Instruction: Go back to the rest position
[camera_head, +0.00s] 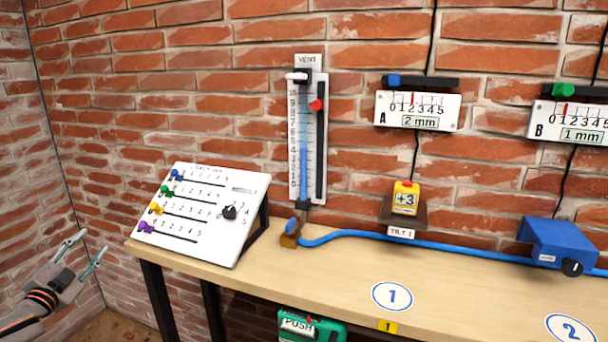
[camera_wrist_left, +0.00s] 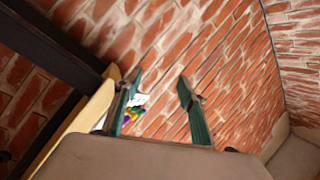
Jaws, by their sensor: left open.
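My left gripper (camera_head: 84,255) is in the lower left of the head view, left of the table (camera_head: 350,269) and apart from it. Its two fingers are spread and nothing is between them. In the left wrist view the fingers of my left gripper (camera_wrist_left: 160,100) stand apart in front of the brick wall. The table edge (camera_wrist_left: 92,112) runs along the left of that view, with part of the white slider panel showing small beside a finger. My right gripper is in neither view.
A vertical gauge (camera_head: 308,130) and two scales (camera_head: 417,111) hang on the wall. A green PUSH box (camera_head: 310,329) is below the front edge.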

